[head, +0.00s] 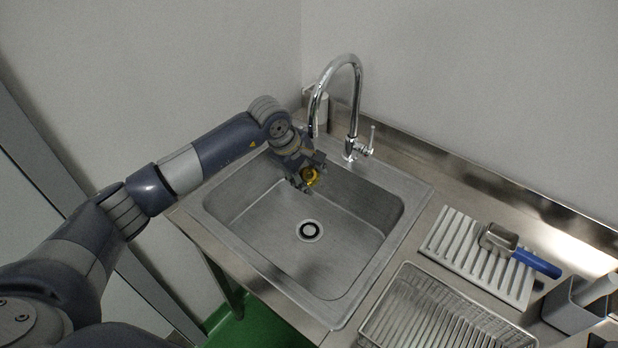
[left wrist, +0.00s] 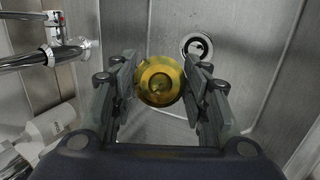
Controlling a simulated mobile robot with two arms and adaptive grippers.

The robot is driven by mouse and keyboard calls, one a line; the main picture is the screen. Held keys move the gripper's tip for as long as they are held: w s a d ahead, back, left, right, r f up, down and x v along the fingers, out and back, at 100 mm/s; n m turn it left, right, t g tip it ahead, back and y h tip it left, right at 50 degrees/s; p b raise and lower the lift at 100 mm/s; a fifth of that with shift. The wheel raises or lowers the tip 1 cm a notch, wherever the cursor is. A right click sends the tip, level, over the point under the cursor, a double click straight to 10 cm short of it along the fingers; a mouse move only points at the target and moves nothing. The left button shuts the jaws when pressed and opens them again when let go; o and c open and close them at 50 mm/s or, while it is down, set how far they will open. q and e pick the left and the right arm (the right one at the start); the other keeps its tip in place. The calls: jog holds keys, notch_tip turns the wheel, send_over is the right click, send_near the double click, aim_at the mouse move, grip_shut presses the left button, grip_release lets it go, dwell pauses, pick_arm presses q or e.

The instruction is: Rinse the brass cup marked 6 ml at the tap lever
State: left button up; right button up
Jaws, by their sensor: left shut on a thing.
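The brass cup (head: 309,175) is held in my left gripper (head: 304,178), over the back of the sink basin and near the tap spout. In the left wrist view the round brass cup (left wrist: 159,82) sits between the two fingers of the gripper (left wrist: 160,90), which is shut on it. No 6 ml mark is readable. The chrome tap (head: 355,95) arches over the back of the basin. Its lever (head: 371,138) stands up on the right side of the tap's base. No water is visible from the spout. My right gripper is not in view.
The steel sink (head: 270,235) has a drain (head: 310,231) in its floor. A ribbed white rack (head: 455,240) with a blue-handled scoop (head: 536,263) lies right. A wire basket (head: 400,325) is in front. A white bottle (left wrist: 50,122) stands behind the tap. A grey holder (head: 570,312) stands far right.

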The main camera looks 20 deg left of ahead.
pick_arm(q)
jog(key=shift+d, duration=0.2)
dwell(0.3)
jog(key=shift+w+d+b, duration=0.2)
jog(key=shift+d+b, duration=0.2)
jog(key=shift+b, duration=0.05)
jog(key=shift+a, duration=0.1)
jog(key=shift+s+a, duration=0.2)
jog(key=shift+a, duration=0.3)
jog(key=shift+d+b, duration=0.2)
jog(key=shift+b, duration=0.2)
jog(key=shift+w+d, duration=0.2)
jog(key=shift+d, duration=0.2)
